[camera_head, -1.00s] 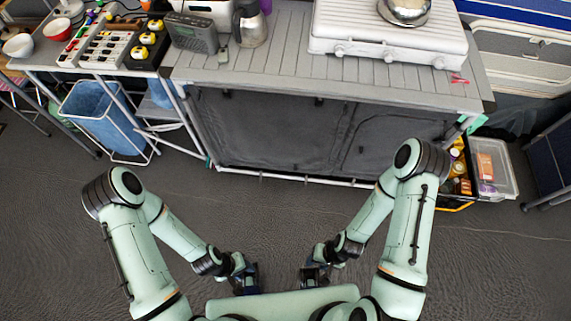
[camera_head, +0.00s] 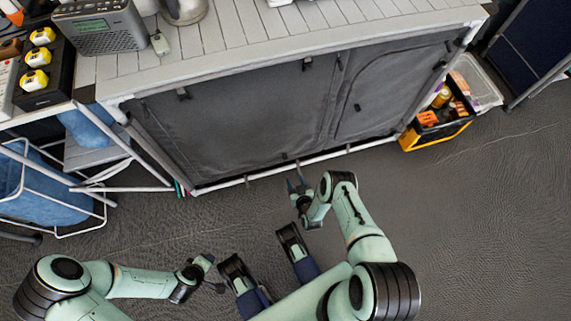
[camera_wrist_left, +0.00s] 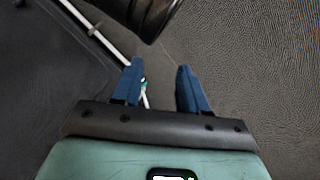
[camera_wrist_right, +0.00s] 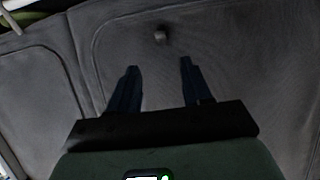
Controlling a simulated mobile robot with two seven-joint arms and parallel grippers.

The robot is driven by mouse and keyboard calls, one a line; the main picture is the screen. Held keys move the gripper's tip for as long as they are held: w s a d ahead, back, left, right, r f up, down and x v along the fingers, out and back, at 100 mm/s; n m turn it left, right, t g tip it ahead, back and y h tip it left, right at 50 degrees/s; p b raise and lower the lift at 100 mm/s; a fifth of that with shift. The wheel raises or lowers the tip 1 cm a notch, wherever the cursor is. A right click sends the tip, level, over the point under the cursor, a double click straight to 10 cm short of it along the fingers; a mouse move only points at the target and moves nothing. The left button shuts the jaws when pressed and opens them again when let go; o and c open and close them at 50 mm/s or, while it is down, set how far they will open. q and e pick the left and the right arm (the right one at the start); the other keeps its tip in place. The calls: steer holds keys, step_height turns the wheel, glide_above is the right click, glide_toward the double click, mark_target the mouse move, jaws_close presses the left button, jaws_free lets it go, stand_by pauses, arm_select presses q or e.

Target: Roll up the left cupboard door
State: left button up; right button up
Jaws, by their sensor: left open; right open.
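The grey fabric cupboard front (camera_head: 255,110) hangs below the counter. Its left door (camera_head: 225,125) is down and covers the opening; a seam separates it from the right panel (camera_head: 390,88). Small dark tabs (camera_head: 183,94) show along the top edge. My right gripper (camera_head: 296,182) is open and empty, by the cupboard's lower rail. In the right wrist view, its open fingers (camera_wrist_right: 158,82) point at grey fabric with a small knob (camera_wrist_right: 160,36). My left gripper (camera_head: 213,271) is open and empty over the floor, away from the cupboard. Its fingers also show in the left wrist view (camera_wrist_left: 160,78).
A white lower rail (camera_head: 245,180) runs along the cupboard's foot. A black and yellow crate (camera_head: 430,132) stands at the right end. A radio (camera_head: 105,30) sits on the counter. The front floor is clear.

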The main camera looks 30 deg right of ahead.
mark_target(285, 158)
steer(key=b+x, duration=0.6)
steer(key=x, duration=0.6)
steer(key=shift+w, duration=0.25)
arm_select(q)
steer(key=s+a+f+g, duration=0.2)
steer(key=s+f+g, duration=0.2)
steer(key=s+f, duration=0.5)
steer(key=shift+s+f+n+g, duration=0.15)
steer(key=shift+s+n+g, duration=0.2)
steer(key=shift+s, duration=1.15)
arm_select(e)
steer(key=shift+w+d+f, duration=0.1)
steer(key=shift+w+d, duration=0.05)
steer(key=shift+w, duration=0.3)
arm_select(q)
steer(key=shift+w, duration=0.1)
arm_select(e)
jaws_close()
